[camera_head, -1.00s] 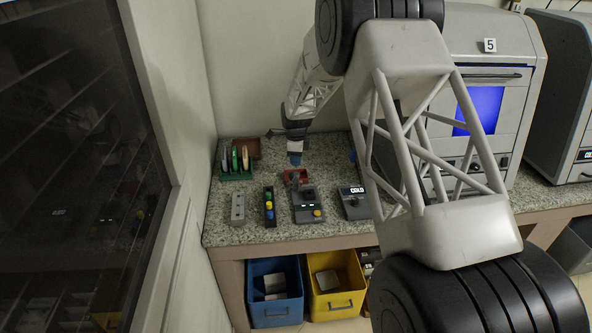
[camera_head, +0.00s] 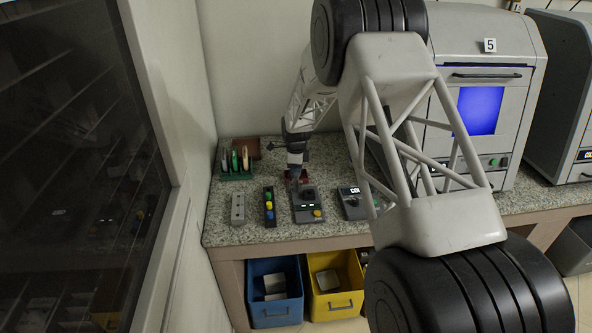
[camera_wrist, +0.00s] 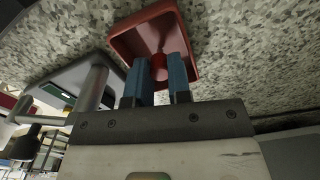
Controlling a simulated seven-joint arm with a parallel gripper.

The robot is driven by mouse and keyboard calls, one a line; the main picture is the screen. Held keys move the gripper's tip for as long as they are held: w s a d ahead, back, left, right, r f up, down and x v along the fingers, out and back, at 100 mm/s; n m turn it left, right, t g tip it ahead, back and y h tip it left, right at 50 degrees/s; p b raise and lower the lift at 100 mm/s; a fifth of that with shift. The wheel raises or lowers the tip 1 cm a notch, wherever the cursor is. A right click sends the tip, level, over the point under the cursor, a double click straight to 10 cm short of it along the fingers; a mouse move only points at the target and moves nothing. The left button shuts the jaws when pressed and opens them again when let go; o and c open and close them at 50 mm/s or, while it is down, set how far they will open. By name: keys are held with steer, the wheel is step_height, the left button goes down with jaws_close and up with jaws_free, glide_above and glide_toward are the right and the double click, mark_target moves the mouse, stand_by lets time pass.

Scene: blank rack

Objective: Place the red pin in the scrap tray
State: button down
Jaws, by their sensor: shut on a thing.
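My gripper (camera_wrist: 158,72) has two blue fingers shut on the red pin (camera_wrist: 159,66), which shows as a small red piece between the fingertips in the wrist view. The fingertips are over the red scrap tray (camera_wrist: 128,40), a shallow square dish on the speckled counter. I cannot tell whether the pin touches the tray floor. In the head view my gripper (camera_head: 295,172) points down at the tray (camera_head: 304,178), which it mostly hides. The pin cannot be made out there.
A grey device with a yellow knob (camera_head: 308,207) stands just in front of the tray. A black block with coloured pins (camera_head: 269,208) and a grey holed block (camera_head: 238,208) stand to its left. A green rack (camera_head: 236,176) is behind left. A labelled device (camera_head: 354,203) is right.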

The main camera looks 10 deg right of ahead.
steer(key=c, duration=1.1)
jaws_free()
steer(key=shift+o, duration=0.2)
step_height(320, 180, up, 12)
steer(key=shift+r, duration=0.1)
steer(key=shift+s+r, duration=0.1)
